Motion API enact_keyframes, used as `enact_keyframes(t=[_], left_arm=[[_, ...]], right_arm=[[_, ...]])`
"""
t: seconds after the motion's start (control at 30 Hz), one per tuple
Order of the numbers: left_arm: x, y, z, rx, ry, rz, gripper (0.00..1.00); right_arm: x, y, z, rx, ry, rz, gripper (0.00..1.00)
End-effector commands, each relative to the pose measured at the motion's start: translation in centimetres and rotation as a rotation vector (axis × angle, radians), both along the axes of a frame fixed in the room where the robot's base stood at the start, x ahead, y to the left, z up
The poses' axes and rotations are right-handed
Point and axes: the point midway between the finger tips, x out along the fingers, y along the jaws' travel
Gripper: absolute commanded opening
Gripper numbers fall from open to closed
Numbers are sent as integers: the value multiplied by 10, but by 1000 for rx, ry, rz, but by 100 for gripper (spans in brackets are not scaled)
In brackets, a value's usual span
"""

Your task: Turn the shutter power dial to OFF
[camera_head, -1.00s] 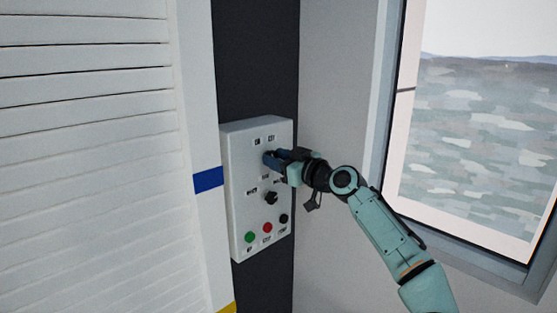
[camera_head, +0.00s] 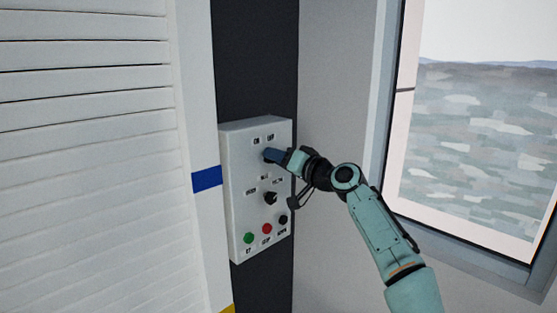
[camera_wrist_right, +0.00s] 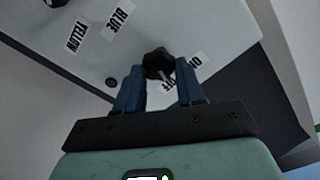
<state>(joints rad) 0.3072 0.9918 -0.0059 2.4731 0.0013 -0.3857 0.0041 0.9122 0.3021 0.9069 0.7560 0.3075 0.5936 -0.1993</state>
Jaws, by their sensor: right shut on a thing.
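The shutter power dial (camera_wrist_right: 158,62) is a small black knob on the white control box (camera_head: 240,200). In the right wrist view it sits between the tips of my right gripper's blue fingers (camera_wrist_right: 158,80), which are shut on it. In the head view my right gripper (camera_head: 270,155) reaches the upper part of the box from the right and mostly hides this dial. ON and OFF labels (camera_wrist_right: 184,72) lie beside the dial; a pale mark on the knob faces their side, but I cannot tell exactly which label it points at. My left gripper is out of view.
Below on the box are a second black dial (camera_head: 271,198) and green (camera_head: 249,238), red (camera_head: 267,229) and black (camera_head: 283,219) buttons. A white slatted shutter (camera_head: 90,150) stands left, a window (camera_head: 470,150) right. The grey wall beside the box is clear.

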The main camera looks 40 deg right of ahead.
Motion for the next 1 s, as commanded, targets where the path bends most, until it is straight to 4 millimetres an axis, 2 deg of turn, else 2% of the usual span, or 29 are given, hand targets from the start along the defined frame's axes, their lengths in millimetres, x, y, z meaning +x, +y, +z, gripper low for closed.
enact_keyframes(t=[0.4, 0.93, 0.97, 1.0], left_arm=[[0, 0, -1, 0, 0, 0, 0], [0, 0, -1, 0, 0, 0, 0], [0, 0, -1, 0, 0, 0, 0], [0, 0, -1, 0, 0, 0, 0]], right_arm=[[-1, -1, 3, 184, 7, -2, 8], [-1, -1, 3, 211, 9, -3, 8], [-1, -1, 3, 211, 8, -3, 41], [-1, -1, 3, 211, 8, -4, 54]])
